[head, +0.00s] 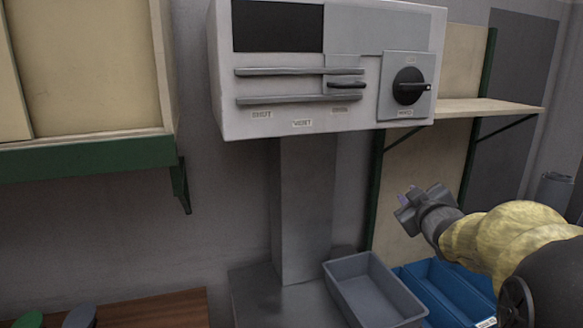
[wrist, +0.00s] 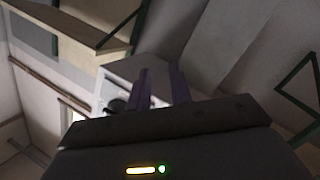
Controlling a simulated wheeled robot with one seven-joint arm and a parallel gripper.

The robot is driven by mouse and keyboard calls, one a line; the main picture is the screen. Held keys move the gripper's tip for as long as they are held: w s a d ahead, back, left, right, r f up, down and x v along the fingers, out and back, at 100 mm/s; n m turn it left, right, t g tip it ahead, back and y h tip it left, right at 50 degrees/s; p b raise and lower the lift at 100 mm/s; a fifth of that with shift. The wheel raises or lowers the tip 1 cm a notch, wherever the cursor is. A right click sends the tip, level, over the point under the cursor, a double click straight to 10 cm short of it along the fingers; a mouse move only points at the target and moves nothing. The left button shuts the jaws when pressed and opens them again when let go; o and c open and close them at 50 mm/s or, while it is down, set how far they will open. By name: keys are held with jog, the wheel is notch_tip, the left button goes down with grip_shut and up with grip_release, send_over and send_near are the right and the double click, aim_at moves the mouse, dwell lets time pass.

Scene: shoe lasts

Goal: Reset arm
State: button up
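My arm reaches in from the right side of the head view. My gripper (head: 402,203) is in mid-air in front of the wall panel below the shelf, above the bins. In the wrist view my gripper (wrist: 162,82) shows two dark purple fingers with a narrow gap between them and nothing held. The fingers point toward the machine's dial side.
A grey machine with a black dial (head: 409,86) and slot levers (head: 346,85) stands on a grey column (head: 304,210). A wooden shelf (head: 490,107) is at right. A grey bin (head: 371,290) and blue bins (head: 447,290) lie below my gripper. A green-edged cabinet (head: 85,155) hangs left.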

jog(key=s+a+f+m+g, duration=0.25)
jog(key=s+f+g, duration=0.2)
jog(key=f, duration=0.45)
jog(key=s+a+f+m+g, duration=0.25)
jog(key=s+f, duration=0.35)
jog(key=f, duration=0.3)
jog(key=s+a+f+m+g, duration=0.1)
jog(key=s+a+f+g, duration=0.2)
jog(key=s+f, duration=0.2)
jog(key=s+a+f+m+g, duration=0.1)
jog(key=s+a+f+g, duration=0.2)
jog(key=s, duration=0.6)
notch_tip(320, 180, down, 2)
jog(key=shift+s+a+g+y, duration=0.3)
jog(key=shift+g, duration=0.2)
